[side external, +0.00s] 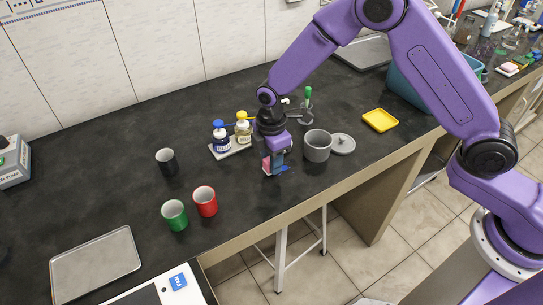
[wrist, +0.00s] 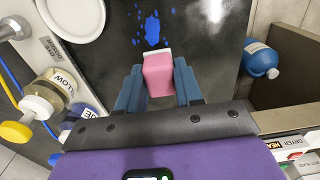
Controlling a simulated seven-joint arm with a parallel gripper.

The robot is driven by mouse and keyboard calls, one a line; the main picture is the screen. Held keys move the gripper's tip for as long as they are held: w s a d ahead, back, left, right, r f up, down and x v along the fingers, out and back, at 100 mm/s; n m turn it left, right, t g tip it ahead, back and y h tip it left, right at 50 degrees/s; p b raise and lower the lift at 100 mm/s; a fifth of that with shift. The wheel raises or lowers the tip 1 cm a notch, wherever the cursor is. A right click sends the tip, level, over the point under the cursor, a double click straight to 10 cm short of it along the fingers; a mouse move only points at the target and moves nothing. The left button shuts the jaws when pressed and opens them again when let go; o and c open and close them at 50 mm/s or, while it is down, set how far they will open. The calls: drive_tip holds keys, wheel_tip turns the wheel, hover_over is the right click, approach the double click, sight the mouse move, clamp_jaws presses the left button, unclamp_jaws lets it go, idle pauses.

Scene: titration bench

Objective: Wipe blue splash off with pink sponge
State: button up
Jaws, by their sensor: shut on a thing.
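My gripper (side external: 273,163) points down over the black bench near its front edge. Its blue-grey fingers are shut on the pink sponge (wrist: 158,76), which sits between them with a pale far end in the wrist view. In the side view a bit of the sponge (side external: 266,166) shows beside the fingers. The blue splash (wrist: 152,28) is a main blot with several small drops, just beyond the sponge in the wrist view. In the side view a small part of the splash (side external: 283,168) shows to the right of the fingers. I cannot tell whether the sponge touches the bench.
A grey pot (side external: 317,147) and its lid (side external: 343,144) stand close on the right. A tray (side external: 231,150) with blue-capped and yellow-capped bottles is close on the left. Black (side external: 167,162), red (side external: 205,201) and green (side external: 174,214) cups stand farther left. A yellow dish (side external: 380,120) lies right.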

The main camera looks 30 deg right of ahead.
sight(295, 163)
drive_tip(key=shift+f, duration=1)
idle(0.7)
drive_tip(key=shift+d, duration=3.8)
drive_tip(key=shift+a, duration=1.95)
drive_tip(key=shift+a+f, duration=0.1)
drive_tip(key=shift+a, duration=1.8)
drive_tip(key=shift+s, duration=0.1)
drive_tip(key=shift+r, duration=3.05)
